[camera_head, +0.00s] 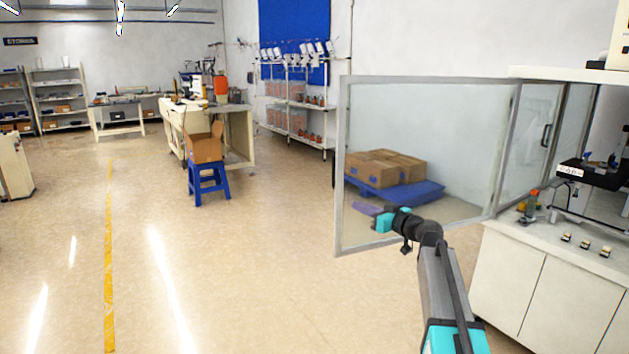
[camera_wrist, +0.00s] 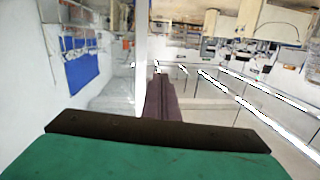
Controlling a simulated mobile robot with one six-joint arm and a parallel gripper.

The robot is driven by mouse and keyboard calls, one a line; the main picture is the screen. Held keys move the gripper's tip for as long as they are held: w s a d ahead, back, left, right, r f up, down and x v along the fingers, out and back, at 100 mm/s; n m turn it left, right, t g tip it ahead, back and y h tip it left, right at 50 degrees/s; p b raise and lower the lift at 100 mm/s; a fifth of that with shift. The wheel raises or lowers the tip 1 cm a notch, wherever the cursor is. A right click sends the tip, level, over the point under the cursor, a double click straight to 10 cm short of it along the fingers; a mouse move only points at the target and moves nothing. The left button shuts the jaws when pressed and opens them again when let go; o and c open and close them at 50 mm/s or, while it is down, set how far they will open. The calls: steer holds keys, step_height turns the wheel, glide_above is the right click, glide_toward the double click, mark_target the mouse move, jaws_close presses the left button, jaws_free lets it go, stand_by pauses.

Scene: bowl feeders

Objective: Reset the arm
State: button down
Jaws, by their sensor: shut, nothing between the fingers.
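My gripper (camera_head: 362,209) is at the end of my arm, held out in front of the framed glass door panel (camera_head: 420,110) in the head view. Its fingers are shut and hold nothing. In the wrist view the dark fingers (camera_wrist: 159,95) lie together beyond the dark bar and green housing. I cannot tell the exact gap between my gripper and the glass.
The glass door stands swung open from the white cabinet (camera_head: 560,285) at right. Cardboard boxes (camera_head: 385,168) on a blue pallet (camera_head: 420,190) show through the glass. A blue stool (camera_head: 208,182) holds an open carton (camera_head: 205,147).

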steer(key=s+a+f+g+h, duration=0.1)
steer(key=s+a+f+g, duration=0.3)
steer(key=f, duration=0.9)
steer(key=s+a+f+g+p, duration=0.1)
steer(key=s+a+f, duration=0.35)
steer(key=f, duration=0.85)
steer(key=s+a+f+g+h, duration=0.15)
steer(key=s+f, duration=0.45)
steer(key=f, duration=0.7)
steer(key=s+a+f+m+g+h+p, duration=0.15)
steer(key=s+f+g, duration=0.45)
steer(key=s+f, duration=1.3)
steer(key=s+d+f+g+h, duration=0.1)
steer(key=s+f, duration=0.1)
steer(key=s, duration=0.6)
steer(key=s+d+f+g, duration=0.1)
steer(key=s+f+g, duration=0.15)
steer(key=s, duration=0.45)
steer(key=s+d+m+g+h, duration=0.1)
steer(key=s+d+m+h, duration=0.1)
steer(key=s+d, duration=0.3)
steer(key=s+d+m+g+h, duration=0.2)
steer(key=s+d+m+h, duration=0.1)
steer(key=s, duration=0.7)
steer(key=shift+d+f, duration=0.35)
steer(key=shift+d, duration=0.5)
steer(key=shift+a, duration=0.15)
